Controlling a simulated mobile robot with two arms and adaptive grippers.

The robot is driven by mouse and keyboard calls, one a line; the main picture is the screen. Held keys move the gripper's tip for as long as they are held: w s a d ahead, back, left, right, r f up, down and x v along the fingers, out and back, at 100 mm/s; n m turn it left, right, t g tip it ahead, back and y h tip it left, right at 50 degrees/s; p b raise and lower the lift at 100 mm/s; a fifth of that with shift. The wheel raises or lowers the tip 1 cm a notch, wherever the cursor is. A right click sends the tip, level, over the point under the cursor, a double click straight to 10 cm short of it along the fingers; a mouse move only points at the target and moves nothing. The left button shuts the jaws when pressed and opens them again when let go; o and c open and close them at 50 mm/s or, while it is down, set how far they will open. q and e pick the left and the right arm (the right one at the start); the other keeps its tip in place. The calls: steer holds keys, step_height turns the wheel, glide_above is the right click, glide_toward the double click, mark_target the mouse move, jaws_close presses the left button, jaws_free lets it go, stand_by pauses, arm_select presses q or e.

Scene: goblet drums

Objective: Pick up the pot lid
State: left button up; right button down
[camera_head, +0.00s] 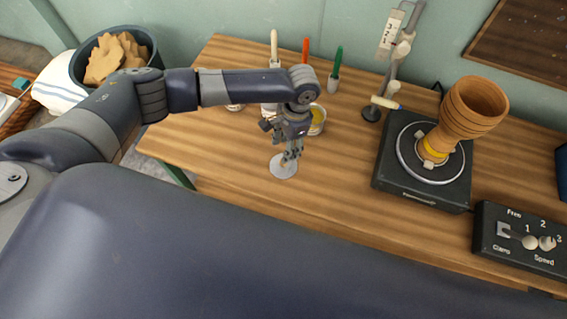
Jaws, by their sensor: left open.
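A flat round grey disc (280,171), which looks like the pot lid, lies on the wooden table (340,180). My left gripper (291,160) points down over it, with the fingertips at or just above its upper right part. The gripper is open; I cannot tell whether the fingers touch the disc. A small open pot (317,121) with yellow contents stands just behind the gripper, partly hidden by it. My right gripper is not in view.
Brushes or tools with white, red and green (336,70) handles stand behind my left arm. A turntable device (402,190) holding a wooden goblet drum (465,108) stands at the right, beside a stand (372,113) and a control box (520,238). The table between gripper and turntable is clear.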

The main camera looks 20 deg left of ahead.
arm_select(q)
steer(key=shift+s+a+f+p, duration=0.1)
steer(key=shift+s+f+p, duration=0.1)
steer(key=shift+f, duration=1.6)
steer(key=shift+s+a+f+p, duration=0.1)
steer(key=shift+s+f+p, duration=0.1)
steer(key=shift+f, duration=1.55)
jaws_close()
